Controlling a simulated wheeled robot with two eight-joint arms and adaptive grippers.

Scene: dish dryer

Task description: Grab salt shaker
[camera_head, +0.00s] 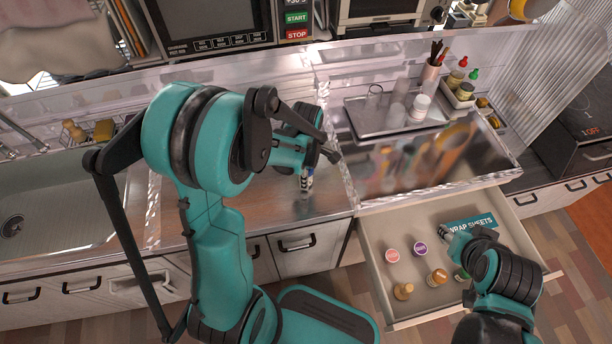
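An open drawer (437,301) at the lower right holds several small jars. They include one with a pink lid (392,256), one with a purple lid (420,248) and brown-topped ones (404,291). I cannot tell which, if any, is the salt shaker. My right gripper (447,234) is inside the drawer area near the wrap sheets box (470,226), right of the purple lid; its fingers are small and partly hidden by the arm. My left gripper (307,182) is over the counter left of the tray, apart from the jars; its finger opening is unclear.
A metal tray (366,122) on the clear raised shelf carries glasses and a white-lidded container (420,104). A caddy (461,93) holds sauce bottles. The sink (60,200) is at left. Clear panels border the counter.

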